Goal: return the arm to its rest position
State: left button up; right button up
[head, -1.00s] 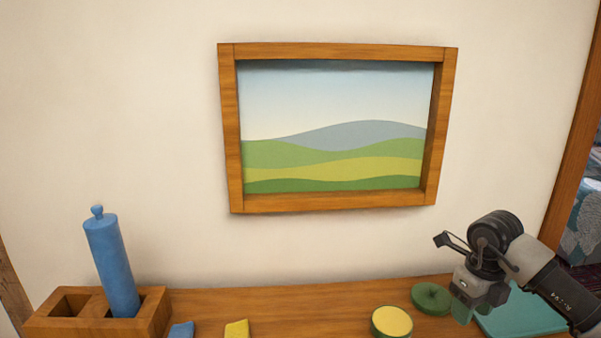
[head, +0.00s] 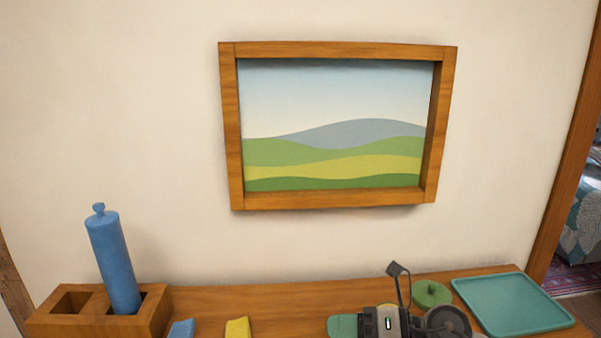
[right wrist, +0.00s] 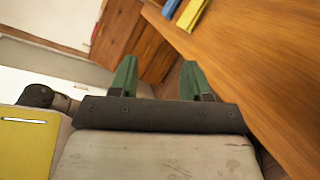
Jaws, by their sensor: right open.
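My right gripper (head: 343,326) is low at the bottom edge of the head view, over or in front of the wooden surface, with green fingers pointing left. In the right wrist view my right gripper (right wrist: 158,78) shows two green fingers apart, with nothing between them. The wooden surface's edge lies to the right of the fingers there, and a lower floor area shows beyond them. My left gripper is in neither view.
On the wooden surface (head: 270,298) stand a wooden holder (head: 150,322) with a blue cylinder (head: 113,262), a blue piece (head: 181,329), a yellow piece (head: 237,328), a green round lid (head: 432,294) and a teal tray (head: 512,305). A framed landscape (head: 335,125) hangs above.

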jog(key=d+r+m+t+h, duration=0.2)
jog(key=m+t, duration=0.6)
jog(key=m, duration=0.2)
jog(key=d+r+m+t+h, duration=0.1)
jog(key=d+m+t+h, duration=0.15)
jog(key=m+t, duration=0.7)
jog(key=s+d+f+m+g+h, duration=0.3)
jog(key=d+f+m+h, duration=0.1)
jog(key=f+m+h, duration=0.25)
jog(key=s+d+f+m+g+h, duration=0.35)
jog(key=d+f+m+h, duration=0.2)
jog(key=m, duration=0.25)
jog(key=s+f+m+g+y, duration=0.1)
jog(key=s+f+m+g, duration=0.1)
jog(key=s+f+g, duration=0.55)
jog(key=s+f+m+g, duration=0.2)
jog(key=s+f+g, duration=0.15)
jog(key=s, duration=0.75)
notch_tip(320, 180, down, 28)
jog(key=s+r, duration=0.1)
jog(key=s, duration=0.1)
jog(key=s+d+f+g, duration=0.2)
jog(key=s+f, duration=1.2)
jog(key=s, duration=0.1)
jog(key=shift+d+f+n, duration=0.2)
jog(key=shift+f+n, duration=0.1)
jog(key=shift+f, duration=0.05)
